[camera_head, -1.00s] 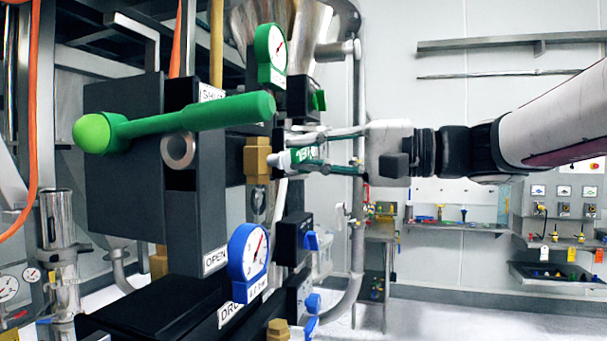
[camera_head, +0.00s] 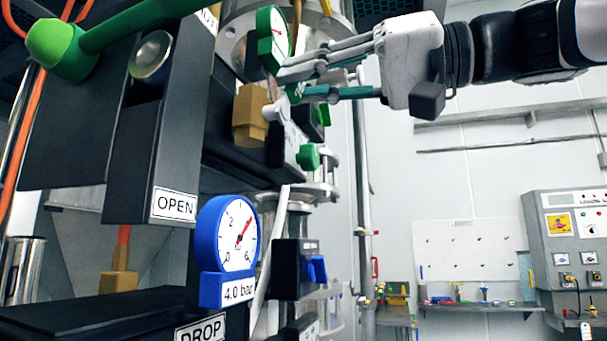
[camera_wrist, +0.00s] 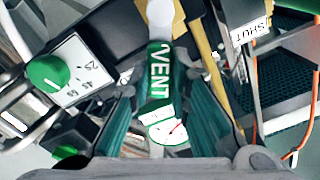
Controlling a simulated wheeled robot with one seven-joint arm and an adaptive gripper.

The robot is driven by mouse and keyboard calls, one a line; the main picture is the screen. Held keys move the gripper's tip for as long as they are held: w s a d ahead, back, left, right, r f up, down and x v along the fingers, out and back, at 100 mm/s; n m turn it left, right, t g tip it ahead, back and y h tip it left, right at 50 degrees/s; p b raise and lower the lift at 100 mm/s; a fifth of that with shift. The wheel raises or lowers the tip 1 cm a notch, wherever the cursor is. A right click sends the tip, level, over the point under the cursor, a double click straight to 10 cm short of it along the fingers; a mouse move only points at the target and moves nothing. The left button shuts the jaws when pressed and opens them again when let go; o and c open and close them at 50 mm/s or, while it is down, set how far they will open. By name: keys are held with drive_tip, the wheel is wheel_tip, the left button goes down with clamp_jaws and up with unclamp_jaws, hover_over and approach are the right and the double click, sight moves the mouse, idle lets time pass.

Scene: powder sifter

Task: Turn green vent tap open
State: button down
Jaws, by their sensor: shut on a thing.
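The green vent tap handle (camera_wrist: 158,72), marked VENT, lies lengthwise between my gripper's fingers (camera_wrist: 158,100) in the wrist view, with its pale end at the top. My gripper (camera_head: 292,84) is shut on it, reaching in from the right in the head view. There only a small green part of the tap (camera_head: 295,93) shows; my fingers hide most of it. A brass fitting (camera_head: 250,116) sits just left of and below the fingertips. A green-rimmed gauge (camera_head: 270,38) stands close behind the fingers; its white face (camera_wrist: 168,132) also shows in the wrist view.
A large green lever (camera_head: 62,50) stands at upper left. A green knob (camera_head: 308,157) sits below my gripper. A blue gauge (camera_head: 228,235) reads on a panel lower down, beside a dark box with a blue switch (camera_head: 317,268).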

drive_tip(key=n+b, duration=0.2)
drive_tip(key=s+n+b, duration=0.2)
drive_tip(key=n+b, duration=0.1)
drive_tip(key=shift+s+a+r+n+b, duration=0.1)
drive_tip(key=shift+a+r+n+b, duration=0.1)
drive_tip(key=shift+a+n+b, duration=0.15)
drive_tip(key=shift+s, duration=0.1)
idle(0.3)
drive_tip(key=c, duration=1.5)
unclamp_jaws()
drive_tip(key=shift+r, duration=0.1)
drive_tip(key=v, duration=1.2)
